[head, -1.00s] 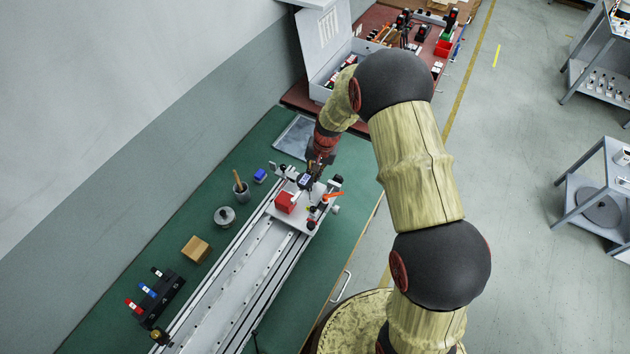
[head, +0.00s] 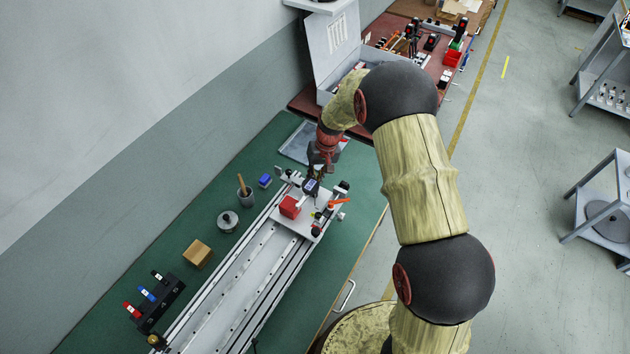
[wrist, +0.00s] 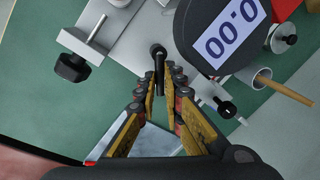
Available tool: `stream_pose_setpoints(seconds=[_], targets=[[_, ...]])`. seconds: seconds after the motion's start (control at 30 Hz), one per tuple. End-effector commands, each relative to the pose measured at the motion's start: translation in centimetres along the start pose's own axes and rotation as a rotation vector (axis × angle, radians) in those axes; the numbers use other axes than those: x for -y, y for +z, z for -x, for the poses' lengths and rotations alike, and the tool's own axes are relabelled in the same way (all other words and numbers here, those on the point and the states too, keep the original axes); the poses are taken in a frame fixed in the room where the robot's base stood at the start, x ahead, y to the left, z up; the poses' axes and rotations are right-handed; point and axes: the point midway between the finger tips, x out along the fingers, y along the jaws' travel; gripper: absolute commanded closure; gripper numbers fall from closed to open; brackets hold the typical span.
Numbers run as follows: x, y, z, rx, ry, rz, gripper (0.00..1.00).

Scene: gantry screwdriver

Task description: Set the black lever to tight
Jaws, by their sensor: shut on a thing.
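The black lever (wrist: 159,62) is a short dark rod with a rounded end in the wrist view. It stands between the two fingers of my gripper (wrist: 160,88), which are closed in on it from both sides. In the head view my gripper (head: 317,174) is at the far end of the carriage plate (head: 312,222), and the lever cannot be made out there. A dark round gauge (wrist: 228,38) with a digital readout of zeros sits beside the fingers. Any tight or loose marking is not legible.
The carriage on the rail (head: 225,290) also bears a red block (head: 290,207) and an orange handle (head: 338,203). A clamp with a black knob (wrist: 72,68) is close to the left. A cup with a wooden handle (head: 244,191) and a blue block (head: 265,181) stand left of the rail.

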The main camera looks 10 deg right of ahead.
Motion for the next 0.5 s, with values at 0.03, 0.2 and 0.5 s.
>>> stream_pose_setpoints(seconds=[0.03, 0.2, 0.5], targets=[[0.02, -0.14, 0.14, -0.003, 0.000, 0.002, 1.00], [0.03, -0.15, 0.14, -0.003, 0.000, 0.002, 1.00], [0.02, -0.08, 0.07, -0.002, 0.000, 0.000, 0.77]])
